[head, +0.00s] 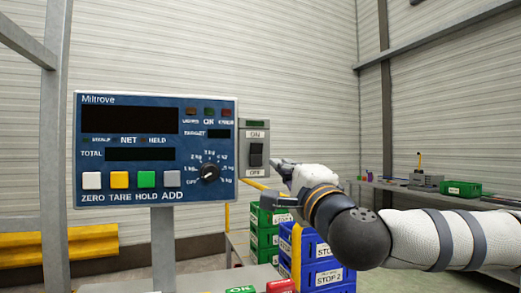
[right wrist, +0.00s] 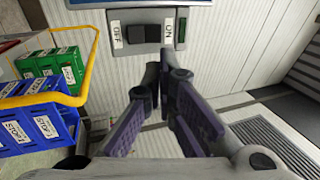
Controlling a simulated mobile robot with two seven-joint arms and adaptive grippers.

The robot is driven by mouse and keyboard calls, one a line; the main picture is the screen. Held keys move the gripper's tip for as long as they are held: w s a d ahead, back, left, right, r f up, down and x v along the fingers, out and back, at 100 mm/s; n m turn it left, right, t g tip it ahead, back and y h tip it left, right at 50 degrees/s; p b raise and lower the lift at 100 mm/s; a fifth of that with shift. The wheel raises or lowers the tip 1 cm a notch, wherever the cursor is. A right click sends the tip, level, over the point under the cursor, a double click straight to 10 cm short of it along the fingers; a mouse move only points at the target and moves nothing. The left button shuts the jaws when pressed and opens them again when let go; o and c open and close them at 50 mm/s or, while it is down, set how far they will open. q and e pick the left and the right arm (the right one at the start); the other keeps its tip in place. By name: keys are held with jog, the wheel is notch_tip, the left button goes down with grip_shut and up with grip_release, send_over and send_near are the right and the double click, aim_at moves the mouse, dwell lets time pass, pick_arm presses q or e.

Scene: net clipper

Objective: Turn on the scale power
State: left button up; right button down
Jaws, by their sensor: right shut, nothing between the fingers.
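The scale's blue control panel (head: 140,190) shows large dark displays and a row of colored buttons. A grey switch box (head: 257,132) is fixed at its right side, with a black rocker switch (head: 256,155) between an ON label above and an OFF label below. In the right wrist view the rocker switch (right wrist: 144,34) lies between the OFF and ON labels, beyond the fingertips. My right gripper (head: 278,166) is just right of the switch box. Its fingers (right wrist: 160,75) are shut and empty, with the tips below the switch box in the wrist view. My left gripper is out of view.
Stacked green crates (head: 264,238) and blue crates (head: 318,245) stand below and behind my right arm. A yellow rail (right wrist: 93,65) runs beside them. A workbench (head: 420,188) with small items stands at the right. A grey post (head: 52,150) stands left of the panel.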

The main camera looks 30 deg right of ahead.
aim_at(258, 144)
jog(key=b+x, duration=0.1)
jog(key=x, duration=1.2)
jog(key=shift+w, duration=0.3)
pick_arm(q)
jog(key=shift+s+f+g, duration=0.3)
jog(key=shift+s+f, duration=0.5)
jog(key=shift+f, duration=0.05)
pick_arm(e)
jog(key=shift+w+r, duration=0.1)
jog(key=shift+w, duration=0.1)
